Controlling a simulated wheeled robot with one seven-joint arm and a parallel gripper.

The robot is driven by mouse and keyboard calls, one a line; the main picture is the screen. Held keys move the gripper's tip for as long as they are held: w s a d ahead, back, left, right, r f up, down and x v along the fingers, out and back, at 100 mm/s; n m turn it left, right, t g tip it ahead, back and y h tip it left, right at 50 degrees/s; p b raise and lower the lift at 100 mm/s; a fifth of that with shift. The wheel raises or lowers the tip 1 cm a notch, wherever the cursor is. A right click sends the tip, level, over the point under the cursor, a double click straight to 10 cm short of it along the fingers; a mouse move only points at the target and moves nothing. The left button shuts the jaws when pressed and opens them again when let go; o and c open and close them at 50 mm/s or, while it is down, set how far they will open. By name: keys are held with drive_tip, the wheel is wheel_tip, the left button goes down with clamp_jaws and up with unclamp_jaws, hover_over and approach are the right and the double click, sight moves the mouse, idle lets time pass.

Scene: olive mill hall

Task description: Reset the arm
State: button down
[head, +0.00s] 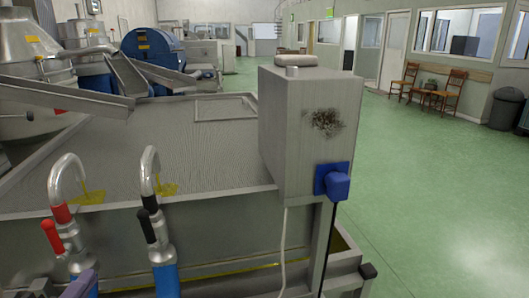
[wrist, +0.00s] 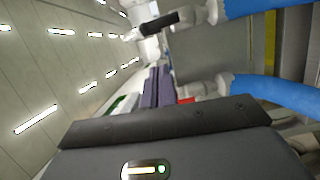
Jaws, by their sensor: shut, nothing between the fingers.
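My gripper (wrist: 157,76) shows in the wrist view beyond its dark grey housing. Its two purple-grey fingers lie side by side, shut, with nothing between them. In the wrist view, a valve with a black lever (wrist: 165,22) and a blue hose (wrist: 270,95) are close to the right of the fingers; I cannot tell whether anything touches. In the head view only a small purple-grey part of my gripper or arm shows at the lower left edge, beside the blue hoses.
Two curved spouts, one with a red lever (head: 53,238) and one with a black lever (head: 147,228), rise at the tank's (head: 190,238) near side. A grey box (head: 308,140) with a blue plug (head: 332,181) stands right. Green floor (head: 440,200) is clear on the right.

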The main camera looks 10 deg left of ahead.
drive_tip(key=w+d+f+m+g+h, duration=0.4)
drive_tip(key=w+d+f, duration=0.35)
drive_tip(key=d, duration=0.45)
drive_tip(key=w+d+f+m+g+h, duration=0.1)
drive_tip(key=w+d+f+g+h, duration=0.2)
drive_tip(key=w+d+f+g, duration=0.65)
drive_tip(key=s+d+f+m+g+y, duration=0.1)
drive_tip(key=s+d+f+m+y, duration=0.15)
drive_tip(key=d+m, duration=0.8)
drive_tip(key=s+d+f+m+g+y, duration=0.1)
drive_tip(key=s+d+f+m+y, duration=0.15)
drive_tip(key=d, duration=1.45)
drive_tip(key=w+p+v, duration=0.2)
drive_tip(key=p+v, duration=0.9)
drive_tip(key=w+r+p+v, duration=0.1)
drive_tip(key=w+p+v, duration=0.1)
drive_tip(key=p+v, duration=1)
drive_tip(key=shift+w+m, duration=0.2)
drive_tip(key=shift+m, duration=0.2)
drive_tip(key=shift+f, duration=0.1)
